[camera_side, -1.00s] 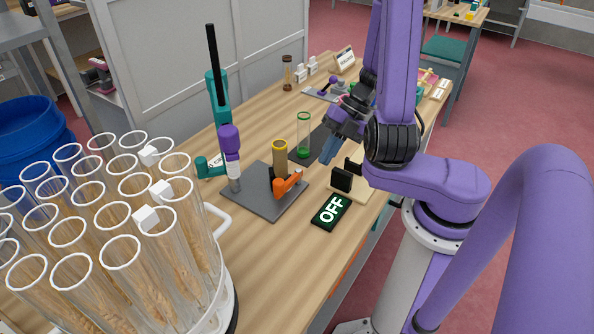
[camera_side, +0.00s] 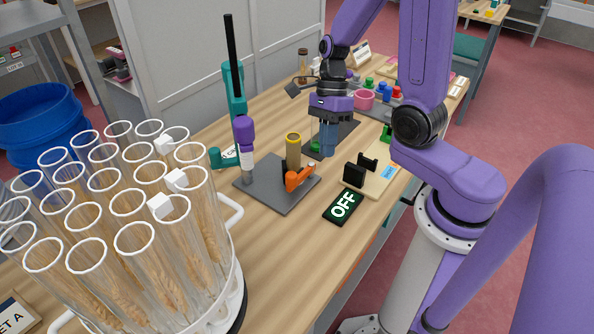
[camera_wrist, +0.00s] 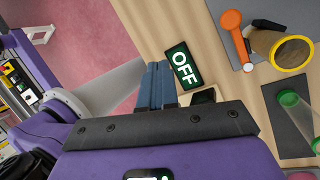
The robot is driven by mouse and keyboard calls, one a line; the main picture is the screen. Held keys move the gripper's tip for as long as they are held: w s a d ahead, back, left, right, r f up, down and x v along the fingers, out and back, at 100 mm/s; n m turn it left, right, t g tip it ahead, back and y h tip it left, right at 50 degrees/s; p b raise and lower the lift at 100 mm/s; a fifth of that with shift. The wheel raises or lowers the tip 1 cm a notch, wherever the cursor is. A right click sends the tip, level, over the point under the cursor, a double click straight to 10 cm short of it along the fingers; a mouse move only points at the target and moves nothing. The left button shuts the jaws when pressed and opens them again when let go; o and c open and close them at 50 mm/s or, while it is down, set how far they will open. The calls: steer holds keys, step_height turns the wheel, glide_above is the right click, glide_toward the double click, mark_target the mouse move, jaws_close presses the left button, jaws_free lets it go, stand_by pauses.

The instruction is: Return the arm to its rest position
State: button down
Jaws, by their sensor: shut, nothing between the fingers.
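My purple arm stands at the right of the bench in the side view. My gripper (camera_side: 329,150) points down with its blue fingers together and nothing between them. It hangs over the bench near the dark mat, partly in front of a green-rimmed clear tube (camera_side: 314,138). In the wrist view the blue fingers of my gripper (camera_wrist: 159,66) lie side by side, with the OFF sign (camera_wrist: 183,66) just beyond them. The sign also shows in the side view (camera_side: 344,206), nearer the camera than my gripper.
A grey plate (camera_side: 262,196) holds a yellow-rimmed tube (camera_side: 293,152) and an orange lever (camera_side: 300,178). A teal stand (camera_side: 233,90) rises behind it. A rack of glass tubes with wheat ears (camera_side: 150,210) fills the left front. A pink cup (camera_side: 364,98) stands behind my gripper.

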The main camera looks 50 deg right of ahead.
steer(key=s+a+r+n+h, duration=0.1)
steer(key=s+n, duration=0.3)
steer(key=n, duration=0.7)
steer(key=s+a+r+n+t+h, duration=0.1)
steer(key=s+a+r+n, duration=0.1)
steer(key=n, duration=1)
steer(key=s+a+r+n+t+h, duration=0.1)
steer(key=s+a+r+n, duration=0.1)
steer(key=s+n, duration=0.5)
steer(key=r+n, duration=0.1)
steer(key=n, duration=0.4)
steer(key=shift+r+h, duration=0.25)
steer(key=shift+h, duration=0.05)
